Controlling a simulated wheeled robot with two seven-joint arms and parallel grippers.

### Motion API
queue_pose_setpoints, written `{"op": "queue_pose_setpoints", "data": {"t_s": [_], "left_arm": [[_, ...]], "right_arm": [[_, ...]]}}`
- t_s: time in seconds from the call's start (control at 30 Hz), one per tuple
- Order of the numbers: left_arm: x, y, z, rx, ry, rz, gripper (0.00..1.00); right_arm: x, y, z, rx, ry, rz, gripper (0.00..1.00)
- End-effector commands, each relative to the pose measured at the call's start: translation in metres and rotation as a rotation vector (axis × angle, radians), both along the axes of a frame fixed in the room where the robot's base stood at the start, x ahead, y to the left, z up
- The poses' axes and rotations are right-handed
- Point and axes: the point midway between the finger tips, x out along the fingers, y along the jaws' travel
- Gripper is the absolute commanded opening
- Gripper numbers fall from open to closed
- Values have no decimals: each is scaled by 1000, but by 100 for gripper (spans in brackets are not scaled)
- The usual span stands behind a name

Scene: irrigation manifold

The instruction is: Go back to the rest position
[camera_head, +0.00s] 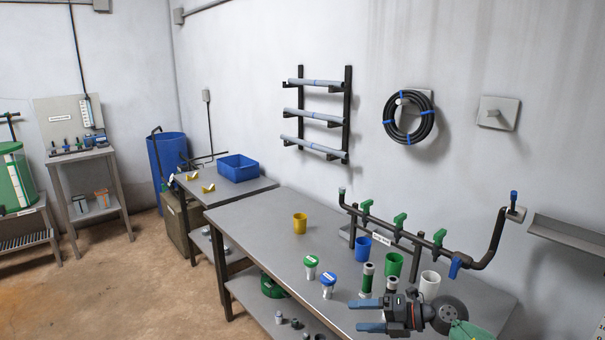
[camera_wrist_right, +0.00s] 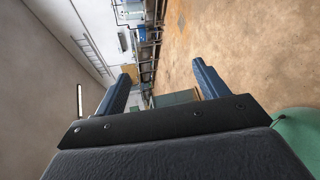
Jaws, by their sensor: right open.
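My right gripper (camera_head: 362,315) is above the front right part of the grey workbench (camera_head: 262,224) in the head view. Its two blue fingers point left and stand apart with nothing between them. The right wrist view also shows the open fingers (camera_wrist_right: 165,88), with the room and the brown floor beyond them. My left gripper is not in either view.
On the bench stand a yellow cup (camera_head: 300,223), a blue cup (camera_head: 363,247), a green cup (camera_head: 393,263), a white cup (camera_head: 429,285), and green-topped (camera_head: 311,266) and blue-topped (camera_head: 328,285) pieces. The pipe manifold (camera_head: 420,238) runs along the back. The left bench part is clear.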

Motion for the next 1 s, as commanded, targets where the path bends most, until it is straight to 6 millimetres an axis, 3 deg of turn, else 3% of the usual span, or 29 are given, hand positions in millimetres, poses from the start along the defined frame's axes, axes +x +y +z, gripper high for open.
{"op": "queue_pose_setpoints", "data": {"t_s": [0.1, 0.23, 0.37, 0.5, 0.67, 0.77, 1.0], "left_arm": [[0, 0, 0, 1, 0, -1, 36], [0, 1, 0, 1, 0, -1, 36], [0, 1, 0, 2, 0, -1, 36], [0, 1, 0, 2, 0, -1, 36], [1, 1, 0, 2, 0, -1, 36], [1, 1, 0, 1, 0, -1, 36], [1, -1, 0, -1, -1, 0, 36]], "right_arm": [[-10, 20, 22, 236, -9, -88, 72], [-16, 24, 44, 478, 7, -222, 72], [-19, 12, 57, 691, 50, -389, 72], [-21, -12, 55, 886, 131, -603, 72], [-31, -46, 31, 1050, 266, -876, 72], [-43, -66, 5, 1118, 376, -1054, 72], [-97, -98, -78, 1153, 705, -1488, 72]]}}
